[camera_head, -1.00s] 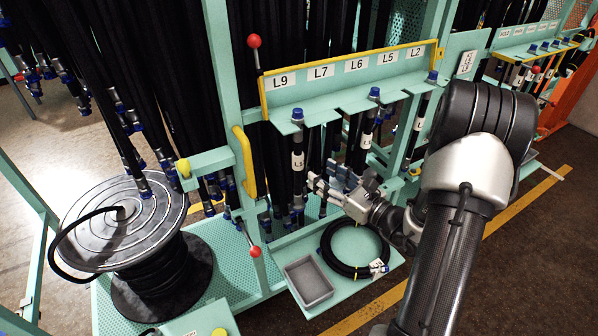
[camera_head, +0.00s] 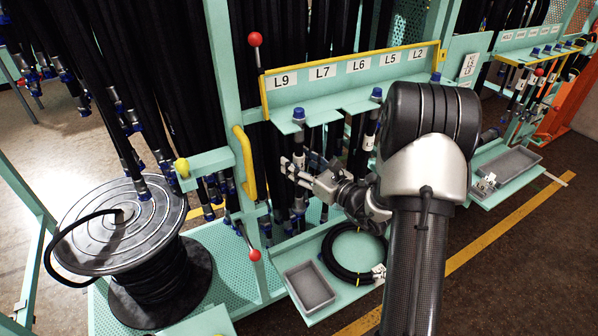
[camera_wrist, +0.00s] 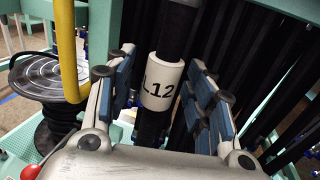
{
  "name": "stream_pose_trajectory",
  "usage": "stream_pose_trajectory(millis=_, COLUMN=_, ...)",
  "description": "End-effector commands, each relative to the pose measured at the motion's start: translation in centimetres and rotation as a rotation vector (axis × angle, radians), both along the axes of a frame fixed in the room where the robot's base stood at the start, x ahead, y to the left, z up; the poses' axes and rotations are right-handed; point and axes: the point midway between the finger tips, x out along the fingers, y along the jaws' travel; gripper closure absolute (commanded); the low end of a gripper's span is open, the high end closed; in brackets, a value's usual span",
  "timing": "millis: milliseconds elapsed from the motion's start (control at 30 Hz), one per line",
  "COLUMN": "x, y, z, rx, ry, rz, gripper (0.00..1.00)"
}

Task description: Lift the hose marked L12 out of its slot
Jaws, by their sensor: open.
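The hose marked L12 shows in the wrist view as a black hose with a white L12 sleeve (camera_wrist: 163,88). It stands between the two blue-padded fingers of my gripper (camera_wrist: 160,72). The fingers are open, with gaps visible on both sides of the sleeve. In the head view my gripper (camera_head: 292,172) is at a hose (camera_head: 298,138) with a blue top fitting, hanging from the left slot of the green rack (camera_head: 345,72) below the L9 label. The gripper hides that hose's sleeve there.
A yellow handle (camera_head: 245,163) and red-knobbed levers (camera_head: 254,40) are left of the hose. More hoses hang behind and to the right. A grey tray (camera_head: 309,286) and a coiled hose (camera_head: 345,268) lie below. A hose reel (camera_head: 125,230) stands at left.

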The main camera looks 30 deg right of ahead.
Motion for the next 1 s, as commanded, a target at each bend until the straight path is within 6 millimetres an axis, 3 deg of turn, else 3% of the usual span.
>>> stream_pose_trajectory(millis=767, x=-0.05, y=-0.03, z=-0.01, rx=0.000, ry=0.000, rz=0.000, gripper=0.99)
stream_pose_trajectory(millis=1000, x=-0.03, y=-0.04, z=0.09, rx=0.000, ry=-0.002, rz=0.000, gripper=1.00)
